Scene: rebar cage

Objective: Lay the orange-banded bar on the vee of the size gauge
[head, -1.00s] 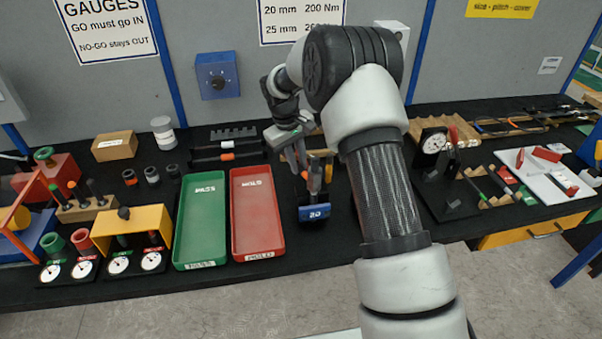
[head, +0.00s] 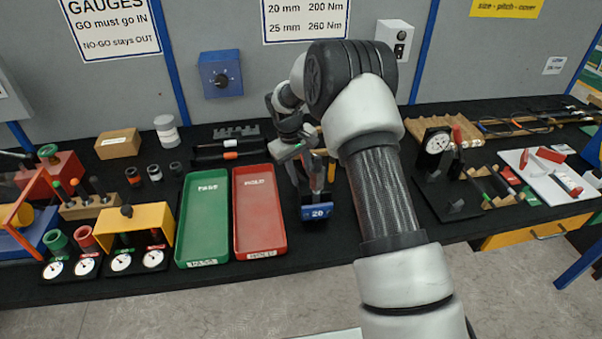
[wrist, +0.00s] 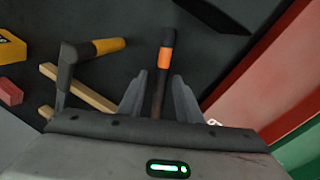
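The orange-banded bar (wrist: 166,58) is dark with an orange band near its far end. In the wrist view it runs between the two fingers of my gripper (wrist: 160,82), with a gap on both sides, so the fingers look open around it.
A red tray (head: 237,228) and a green tray (head: 184,232) lie left of my gripper. A blue block marked 20 (head: 317,211) is just in front of it. A yellow-handled tool (wrist: 108,45) and wooden strips (wrist: 92,96) lie beside the bar. A white board (head: 560,190) is far right.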

